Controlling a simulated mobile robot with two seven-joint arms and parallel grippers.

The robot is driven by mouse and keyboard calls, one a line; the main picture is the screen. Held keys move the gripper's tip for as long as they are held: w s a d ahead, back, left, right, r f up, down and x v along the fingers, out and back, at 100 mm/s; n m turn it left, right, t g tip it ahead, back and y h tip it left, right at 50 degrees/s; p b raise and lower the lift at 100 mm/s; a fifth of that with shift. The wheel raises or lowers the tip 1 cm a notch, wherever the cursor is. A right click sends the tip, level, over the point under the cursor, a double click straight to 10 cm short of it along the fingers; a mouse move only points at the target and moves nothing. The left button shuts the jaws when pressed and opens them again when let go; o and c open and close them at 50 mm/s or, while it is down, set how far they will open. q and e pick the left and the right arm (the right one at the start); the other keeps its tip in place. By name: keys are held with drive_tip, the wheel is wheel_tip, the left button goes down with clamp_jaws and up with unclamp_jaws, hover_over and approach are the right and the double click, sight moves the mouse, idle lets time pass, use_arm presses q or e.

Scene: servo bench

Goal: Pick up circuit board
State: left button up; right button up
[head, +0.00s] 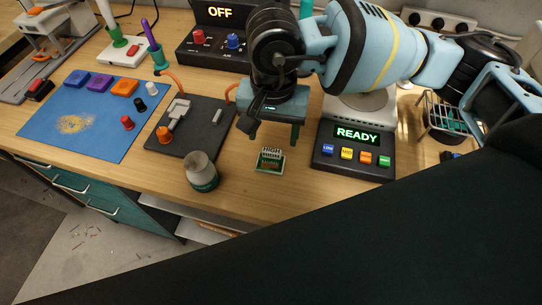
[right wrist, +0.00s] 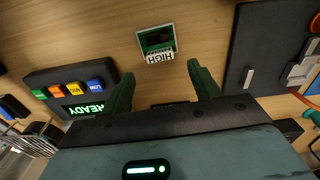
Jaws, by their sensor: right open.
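The circuit board (head: 270,160) is a small green board with a white part marked HIGH. It lies on the wooden bench between the dark plate and the READY box. In the right wrist view the circuit board (right wrist: 156,42) lies beyond my fingertips, roughly centred between them. My right gripper (head: 271,140) is open and empty, above the bench and just behind the board in the head view. Its two green fingers (right wrist: 160,70) stand apart in the wrist view. My left gripper is not in view.
The READY box (head: 354,150) with coloured buttons stands right of the board. A grey-topped jar (head: 202,172) stands to the left, near the front edge. A dark plate (head: 190,135) with fixtures and a blue mat (head: 95,112) lie further left. The OFF unit (head: 218,35) is behind.

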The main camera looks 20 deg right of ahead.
sight(272, 149)
wheel_tip(272, 149, down, 5)
drive_tip(key=shift+a+r+p, duration=0.1)
drive_tip(key=shift+p, duration=0.2)
drive_tip(key=c, duration=1.1)
wheel_tip(272, 149, up, 10)
